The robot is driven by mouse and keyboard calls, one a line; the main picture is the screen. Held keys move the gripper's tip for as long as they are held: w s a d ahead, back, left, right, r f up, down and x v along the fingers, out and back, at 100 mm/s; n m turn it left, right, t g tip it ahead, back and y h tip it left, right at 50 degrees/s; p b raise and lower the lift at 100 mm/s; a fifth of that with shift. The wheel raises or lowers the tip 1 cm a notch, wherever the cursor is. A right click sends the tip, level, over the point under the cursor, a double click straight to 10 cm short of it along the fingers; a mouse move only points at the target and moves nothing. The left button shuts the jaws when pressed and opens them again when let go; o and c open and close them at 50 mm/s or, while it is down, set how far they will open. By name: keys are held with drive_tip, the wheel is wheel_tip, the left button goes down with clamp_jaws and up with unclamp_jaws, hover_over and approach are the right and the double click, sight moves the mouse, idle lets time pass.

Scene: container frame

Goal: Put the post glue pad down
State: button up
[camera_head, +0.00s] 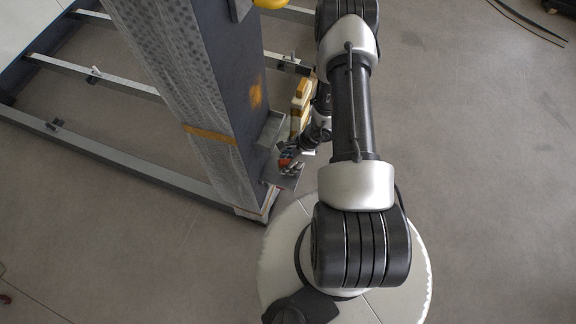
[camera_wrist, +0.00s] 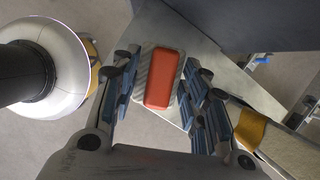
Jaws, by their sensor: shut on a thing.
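The glue pad (camera_wrist: 162,78) is a red-orange block on a grey ribbed backing. In the wrist view it sits between the two blue-padded fingers of my gripper (camera_wrist: 158,88), which is shut on it. A flat metal plate (camera_wrist: 222,62) lies behind the pad; whether the pad touches it I cannot tell. The pad is tiny there and mostly hidden.
A second small metal plate (camera_head: 272,130) juts from the post just above my gripper. An orange patch (camera_head: 256,93) marks the post's face. Metal floor rails (camera_head: 120,158) run to the left.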

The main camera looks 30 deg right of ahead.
drive_tip(key=shift+f+b, duration=0.4)
drive_tip(key=shift+f, duration=1.3)
drive_tip(key=shift+f, duration=0.1)
drive_tip(key=o, duration=0.9)
drive_tip(key=shift+o, duration=0.2)
drive_tip(key=p+v, duration=0.3)
drive_tip(key=v, duration=0.9)
